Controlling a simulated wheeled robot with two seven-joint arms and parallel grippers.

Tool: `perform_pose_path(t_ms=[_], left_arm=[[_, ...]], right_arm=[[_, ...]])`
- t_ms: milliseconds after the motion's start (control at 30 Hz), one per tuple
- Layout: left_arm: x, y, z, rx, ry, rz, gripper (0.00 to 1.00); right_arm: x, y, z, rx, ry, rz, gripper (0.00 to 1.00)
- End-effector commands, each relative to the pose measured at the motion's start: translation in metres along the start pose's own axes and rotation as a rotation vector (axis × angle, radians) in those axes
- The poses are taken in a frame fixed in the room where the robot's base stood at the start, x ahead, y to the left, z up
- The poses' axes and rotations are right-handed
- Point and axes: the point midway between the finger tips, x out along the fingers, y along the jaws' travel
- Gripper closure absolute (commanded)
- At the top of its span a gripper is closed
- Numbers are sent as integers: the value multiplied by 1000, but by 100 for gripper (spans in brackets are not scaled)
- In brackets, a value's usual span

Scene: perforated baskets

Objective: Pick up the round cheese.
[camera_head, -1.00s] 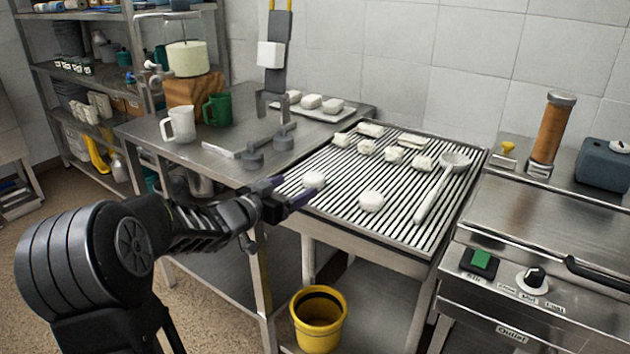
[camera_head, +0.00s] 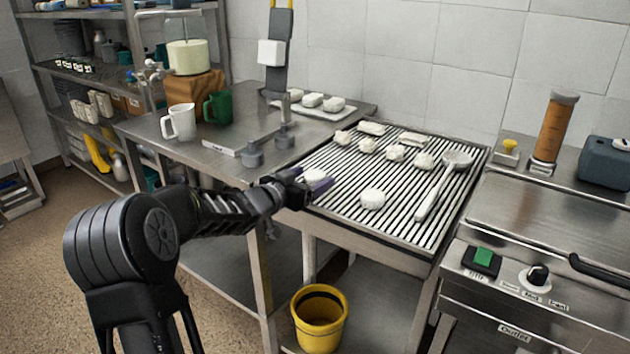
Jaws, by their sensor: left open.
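Two rounded white cheese pieces lie near the front of the slatted metal rack. The left one, a round cheese (camera_head: 314,175), sits by the rack's left edge and is partly hidden by my gripper. The other round cheese (camera_head: 373,198) lies to its right in the open. My left gripper (camera_head: 318,180) is open, its dark purple-tipped fingers at the left cheese. One finger passes in front of it. I cannot tell whether they touch it. My right gripper is not in view.
The slatted rack (camera_head: 345,223) also holds several white pieces at the back and a white ladle (camera_head: 440,187) on the right. A green mug (camera_head: 218,107) and a white mug (camera_head: 180,122) stand on the left table. A yellow bucket (camera_head: 320,335) is below.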

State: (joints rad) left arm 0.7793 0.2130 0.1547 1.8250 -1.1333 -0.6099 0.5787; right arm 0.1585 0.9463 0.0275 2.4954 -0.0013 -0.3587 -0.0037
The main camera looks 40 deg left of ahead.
Motion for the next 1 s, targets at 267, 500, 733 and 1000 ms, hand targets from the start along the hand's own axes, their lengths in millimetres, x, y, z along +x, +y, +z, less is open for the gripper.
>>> perform_pose_path(t_ms=[267,500,733,1000], left_arm=[[6,0,0,0,1,0,22],[6,0,0,0,0,0,22],[6,0,0,0,0,-1,28],[6,0,0,0,0,-1,50]], right_arm=[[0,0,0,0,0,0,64],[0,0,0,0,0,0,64],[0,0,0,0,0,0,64],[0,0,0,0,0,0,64]])
